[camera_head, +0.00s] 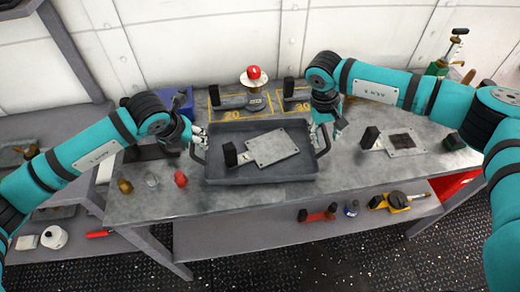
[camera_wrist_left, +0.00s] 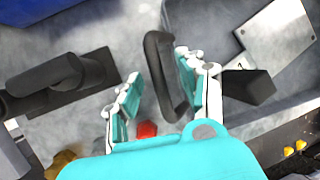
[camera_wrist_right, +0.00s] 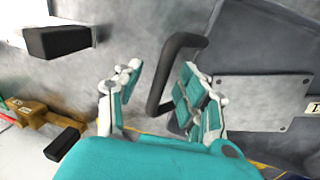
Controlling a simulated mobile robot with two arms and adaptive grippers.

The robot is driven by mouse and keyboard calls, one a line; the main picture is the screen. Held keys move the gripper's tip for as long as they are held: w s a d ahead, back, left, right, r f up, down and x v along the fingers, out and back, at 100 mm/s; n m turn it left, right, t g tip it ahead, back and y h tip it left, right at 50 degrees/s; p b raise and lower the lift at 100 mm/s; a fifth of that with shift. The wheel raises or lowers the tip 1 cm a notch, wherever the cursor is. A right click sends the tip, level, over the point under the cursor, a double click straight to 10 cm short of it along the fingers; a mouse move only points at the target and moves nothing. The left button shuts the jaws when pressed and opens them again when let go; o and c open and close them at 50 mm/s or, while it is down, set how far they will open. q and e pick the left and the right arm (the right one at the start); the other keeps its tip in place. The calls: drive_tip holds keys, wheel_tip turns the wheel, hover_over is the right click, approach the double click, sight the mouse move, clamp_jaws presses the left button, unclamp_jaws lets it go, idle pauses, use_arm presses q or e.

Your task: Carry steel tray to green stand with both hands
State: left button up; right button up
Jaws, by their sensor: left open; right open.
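The dark grey steel tray (camera_head: 262,181) sits on the metal workbench, with a flat steel plate (camera_head: 272,147) bearing a black block lying inside. My left gripper (camera_head: 198,136) is open at the tray's left handle. In the left wrist view my left gripper (camera_wrist_left: 155,75) has its fingers either side of the black handle (camera_wrist_left: 160,72), apart from it on the left. My right gripper (camera_head: 324,122) is open at the right handle. In the right wrist view my right gripper (camera_wrist_right: 160,78) has its fingers either side of that handle (camera_wrist_right: 165,75). I cannot make out a green stand.
A red-topped item (camera_head: 254,75) stands behind the tray on the workbench (camera_head: 350,185). Another plate with a black block (camera_head: 400,142) lies to the right. A red piece (camera_head: 181,179) and small fittings lie left of the tray. A lower shelf (camera_head: 270,232) holds tools.

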use_arm(q)
drive_tip(key=shift+w+f, duration=0.15)
drive_tip(key=shift+f, duration=0.1)
use_arm(e)
drive_tip(key=shift+f, duration=0.3)
use_arm(q)
drive_tip(key=shift+c, duration=0.5)
use_arm(e)
drive_tip(key=shift+c, duration=0.5)
use_arm(q)
clamp_jaws()
use_arm(e)
clamp_jaws()
use_arm(q)
drive_tip(key=shift+r, duration=0.1)
use_arm(e)
drive_tip(key=shift+r, duration=0.1)
